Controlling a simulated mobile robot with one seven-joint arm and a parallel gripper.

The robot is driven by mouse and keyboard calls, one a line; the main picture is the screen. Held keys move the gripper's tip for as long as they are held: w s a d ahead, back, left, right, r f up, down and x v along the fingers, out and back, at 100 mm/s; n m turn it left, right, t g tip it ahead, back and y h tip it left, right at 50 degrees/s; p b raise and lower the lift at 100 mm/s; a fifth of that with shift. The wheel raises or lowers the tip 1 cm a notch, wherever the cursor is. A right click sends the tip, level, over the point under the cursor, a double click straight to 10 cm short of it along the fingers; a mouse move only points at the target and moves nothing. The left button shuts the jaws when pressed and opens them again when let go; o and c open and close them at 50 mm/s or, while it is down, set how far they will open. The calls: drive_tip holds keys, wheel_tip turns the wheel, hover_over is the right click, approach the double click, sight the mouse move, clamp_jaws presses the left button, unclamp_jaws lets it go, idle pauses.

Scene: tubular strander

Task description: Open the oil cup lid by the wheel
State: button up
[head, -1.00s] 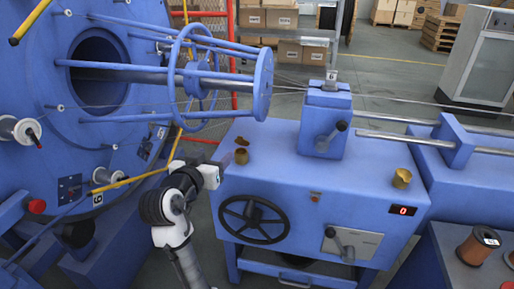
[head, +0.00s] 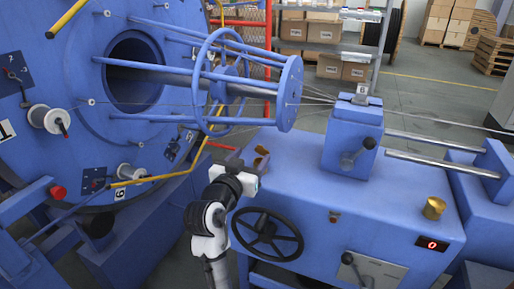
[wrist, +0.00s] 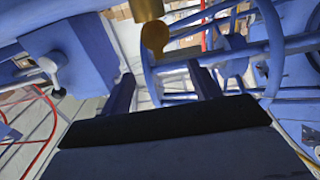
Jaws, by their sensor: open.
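The oil cup by the wheel (head: 258,163) is a small brass cup on the blue machine top, above and behind the black handwheel (head: 267,234). Its lid (head: 262,150) appears swung up off the cup's mouth and tilted. In the wrist view the brass cup (wrist: 147,9) is at the top edge, partly cut off, with the round lid (wrist: 155,38) beside it. My gripper (wrist: 160,73) is open and empty, its fingers apart and short of the lid. In the head view my gripper (head: 228,165) is just left of the cup.
A second brass oil cup (head: 434,208) stands at the right of the machine top, near the red display (head: 432,244). The round blue cage (head: 225,85) with its rods is close behind my gripper. A clamp block with a lever (head: 353,140) stands to the right.

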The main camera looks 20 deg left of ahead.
sight(260, 146)
drive_tip(key=shift+w+d, duration=0.1)
drive_tip(key=shift+w, duration=2.25)
